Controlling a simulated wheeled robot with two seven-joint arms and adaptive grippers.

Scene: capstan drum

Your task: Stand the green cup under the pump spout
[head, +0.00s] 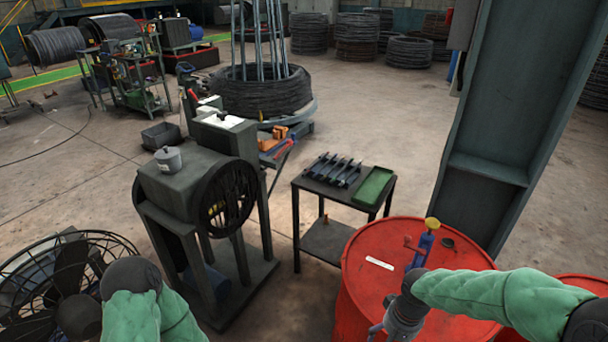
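A blue pump (424,243) with a yellow top stands upright on the red drum (365,290) at the right. A thin reddish part sticks out from the pump to the left; I cannot tell if it is the spout. I cannot make out a green cup anywhere in the head view. My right gripper (383,328) points down over the drum's near side, in front of the pump's foot. Its fingers are small and partly cut off, so its opening is unclear. My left arm shows at the lower left, but its gripper is not in view.
A low table (318,195) holds dark bars and a green tray (374,186). A dark machine (190,190) with a grey pot (168,158) on it stands left of the table. A caged fan (60,262) is at the lower left. A steel column (490,130) rises behind the drum.

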